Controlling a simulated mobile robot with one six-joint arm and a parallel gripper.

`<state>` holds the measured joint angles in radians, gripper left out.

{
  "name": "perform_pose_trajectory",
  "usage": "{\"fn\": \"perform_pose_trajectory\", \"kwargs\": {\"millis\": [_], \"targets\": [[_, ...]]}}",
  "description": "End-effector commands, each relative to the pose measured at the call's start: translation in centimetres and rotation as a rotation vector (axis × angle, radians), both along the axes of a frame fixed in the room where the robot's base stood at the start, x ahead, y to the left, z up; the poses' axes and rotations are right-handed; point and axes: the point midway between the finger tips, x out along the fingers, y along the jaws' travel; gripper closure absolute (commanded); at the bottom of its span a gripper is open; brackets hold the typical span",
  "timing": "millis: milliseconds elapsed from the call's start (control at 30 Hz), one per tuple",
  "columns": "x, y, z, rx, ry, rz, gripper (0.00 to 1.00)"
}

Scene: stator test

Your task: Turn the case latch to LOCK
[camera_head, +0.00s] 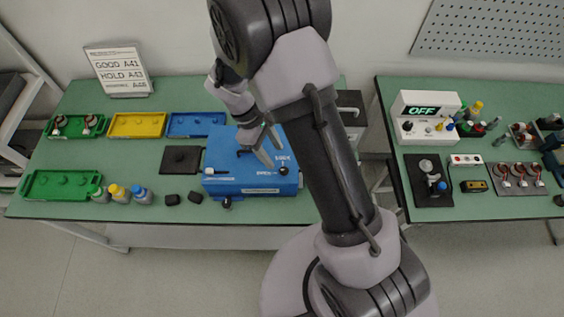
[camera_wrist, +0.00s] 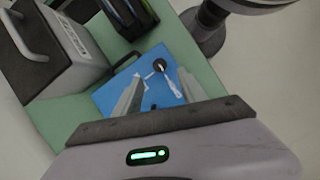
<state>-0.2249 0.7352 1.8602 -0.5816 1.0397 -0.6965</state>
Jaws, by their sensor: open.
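The blue case (camera_head: 225,164) lies on the green table, with white lettering on its top. Contact with the case cannot be told.
Yellow (camera_head: 137,124) and blue (camera_head: 195,123) trays and a dark square pad (camera_head: 181,159) are to the left. My arm hides the table's right part. A second table (camera_head: 440,216) with devices stands at right.

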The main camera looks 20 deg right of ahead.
Motion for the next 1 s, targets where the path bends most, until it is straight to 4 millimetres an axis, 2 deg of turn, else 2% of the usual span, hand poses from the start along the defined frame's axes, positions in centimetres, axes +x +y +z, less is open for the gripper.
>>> {"fn": "perform_pose_trajectory", "kwargs": {"millis": [33, 100, 300, 667, 900, 933, 1000], "targets": [[-0.5, -0.4, -1.6, -0.001, 0.004, -0.002, 0.52], [-0.9, -1.0, -3.2, 0.0, 0.002, -0.002, 0.52], [-1.6, -1.9, -6.1, 0.0, 0.0, -0.001, 0.52], [-1.8, -2.2, -6.7, 0.001, -0.002, -0.002, 0.52], [-1.8, -2.1, -6.6, 0.001, -0.002, -0.002, 0.97], [-1.8, -2.1, -6.6, 0.001, -0.002, -0.002, 1.0], [-1.8, -2.1, -6.6, 0.001, -0.002, -0.002, 1.0]]}}
